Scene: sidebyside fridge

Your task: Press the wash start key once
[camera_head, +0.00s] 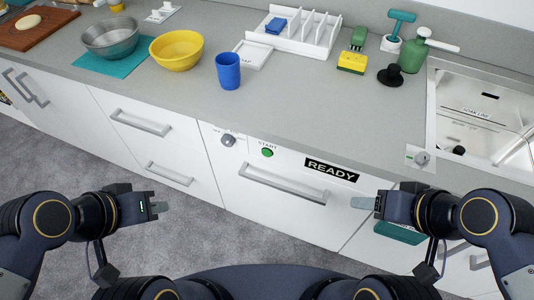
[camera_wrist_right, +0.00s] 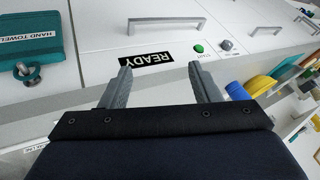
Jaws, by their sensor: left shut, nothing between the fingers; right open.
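The wash start key is a round green button (camera_head: 267,153) under the word START on the white dishwasher front (camera_head: 225,165). It also shows in the right wrist view as a green button (camera_wrist_right: 199,48). A black READY label (camera_head: 331,170) is to its right and a grey knob (camera_head: 228,140) to its left. My left gripper (camera_head: 162,207) is shut and empty, low and to the left of the key, apart from it. My right gripper (camera_head: 358,202) is open and empty, in front of the panel below the READY label; its two fingers show in the right wrist view (camera_wrist_right: 160,85).
A dishwasher handle (camera_head: 295,185) runs below the key. On the counter stand a blue cup (camera_head: 228,72), yellow bowl (camera_head: 177,50), metal bowl (camera_head: 111,38) and white rack (camera_head: 300,32). A sink (camera_head: 480,115) is at right. A teal towel (camera_head: 400,232) hangs near my right gripper.

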